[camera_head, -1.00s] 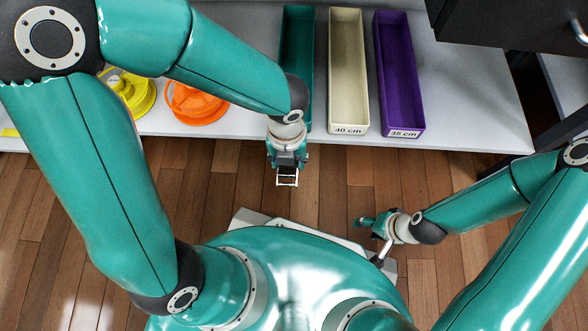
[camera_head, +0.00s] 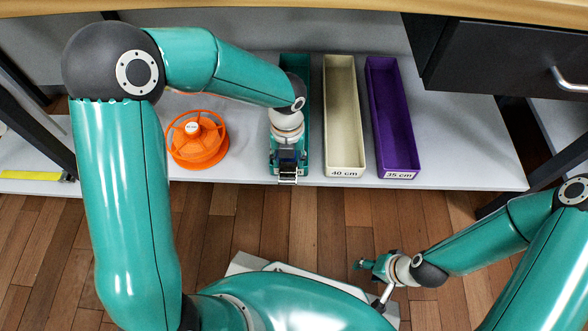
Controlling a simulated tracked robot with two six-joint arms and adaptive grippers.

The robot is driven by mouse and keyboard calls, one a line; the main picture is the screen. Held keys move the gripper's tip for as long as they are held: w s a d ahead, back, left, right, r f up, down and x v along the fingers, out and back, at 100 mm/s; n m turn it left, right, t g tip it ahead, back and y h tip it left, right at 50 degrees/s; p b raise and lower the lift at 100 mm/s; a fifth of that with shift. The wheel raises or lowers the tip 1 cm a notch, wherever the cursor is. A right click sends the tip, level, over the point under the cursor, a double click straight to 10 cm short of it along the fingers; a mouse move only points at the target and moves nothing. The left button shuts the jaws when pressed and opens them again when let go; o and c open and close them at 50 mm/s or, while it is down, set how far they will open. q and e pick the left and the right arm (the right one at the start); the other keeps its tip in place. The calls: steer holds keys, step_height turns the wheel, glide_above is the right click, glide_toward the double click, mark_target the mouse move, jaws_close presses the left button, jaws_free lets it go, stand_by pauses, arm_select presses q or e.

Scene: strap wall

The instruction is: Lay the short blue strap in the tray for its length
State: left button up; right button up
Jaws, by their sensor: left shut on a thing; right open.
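My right gripper (camera_head: 364,265) is open and empty, low over the floor near my base.
An orange spool (camera_head: 197,140) stands on the shelf (camera_head: 450,150), left of my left gripper. A yellow strip (camera_head: 35,175) lies at the shelf's left front edge. A dark drawer unit (camera_head: 500,60) hangs above at the right. The shelf right of the purple tray is clear.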

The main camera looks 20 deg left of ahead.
arm_select(q)
steer(key=w, duration=0.2)
steer(key=w+a, duration=0.1)
steer(key=w, duration=0.2)
steer(key=w+a, duration=0.1)
steer(key=w, duration=0.2)
steer(key=shift+a+f+p, duration=0.15)
steer(key=shift+f+p, duration=0.1)
steer(key=shift+p, duration=0.05)
steer(key=f, duration=0.1)
steer(key=f+b, duration=0.1)
steer(key=f, duration=0.2)
steer(key=shift+w+a+f+b, duration=0.1)
steer(key=shift+w+f+b, duration=0.2)
steer(key=shift+b, duration=0.1)
steer(key=shift+f, duration=0.9)
steer(key=o, duration=1.3)
step_height(320, 180, up, 12)
steer(key=shift+f, duration=0.1)
